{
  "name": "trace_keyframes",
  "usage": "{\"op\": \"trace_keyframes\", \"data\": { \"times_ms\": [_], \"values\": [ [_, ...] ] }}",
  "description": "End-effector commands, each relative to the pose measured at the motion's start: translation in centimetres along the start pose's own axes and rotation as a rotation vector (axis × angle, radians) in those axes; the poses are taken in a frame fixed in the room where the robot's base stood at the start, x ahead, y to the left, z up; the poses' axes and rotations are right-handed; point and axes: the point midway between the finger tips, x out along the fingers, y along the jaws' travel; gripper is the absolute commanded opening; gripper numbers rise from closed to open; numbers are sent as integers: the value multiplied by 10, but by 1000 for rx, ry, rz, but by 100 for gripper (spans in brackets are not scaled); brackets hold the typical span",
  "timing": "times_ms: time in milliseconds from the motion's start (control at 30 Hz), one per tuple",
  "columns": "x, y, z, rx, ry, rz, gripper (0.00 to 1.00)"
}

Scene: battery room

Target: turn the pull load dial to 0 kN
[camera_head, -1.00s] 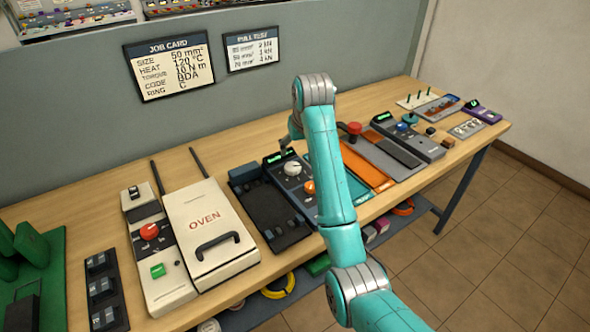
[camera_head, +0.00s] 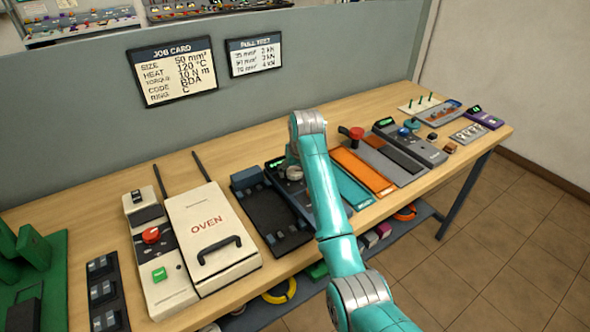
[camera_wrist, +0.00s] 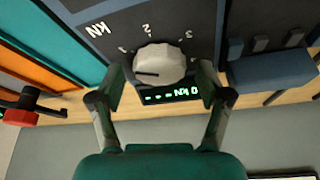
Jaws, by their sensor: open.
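The pull load dial (camera_wrist: 160,62) is a pale grey knob on a dark panel (camera_wrist: 195,22). The wrist view shows the panel upside down, with "kN" and scale figures near the knob. A dark pointer line on the knob points to the left in that view. A small display (camera_wrist: 172,95) beside the knob shows green dashes, "kN" and a 0. My gripper (camera_wrist: 162,80) is open, with one finger on either side of the dial; I cannot tell whether they touch it. In the head view the dial (camera_head: 292,173) is partly visible, and my arm hides part of the panel.
Teal and orange trays (camera_head: 362,170) and a red-knobbed lever (camera_head: 356,133) lie on the other side. The oven (camera_head: 207,222) is at left. A pull test card (camera_head: 254,56) hangs on the partition.

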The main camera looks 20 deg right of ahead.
Motion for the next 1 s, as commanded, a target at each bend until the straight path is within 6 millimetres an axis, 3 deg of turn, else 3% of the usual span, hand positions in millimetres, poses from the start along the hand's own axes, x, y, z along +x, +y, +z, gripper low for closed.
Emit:
{"op": "trace_keyframes", "data": {
  "times_ms": [267, 500, 1000],
  "values": [
    [1, 0, 0, 0, 1, 0, 77],
    [1, 0, 0, 0, 1, 0, 17],
    [1, 1, 0, -109, 0, -45, 17]
  ]
}}
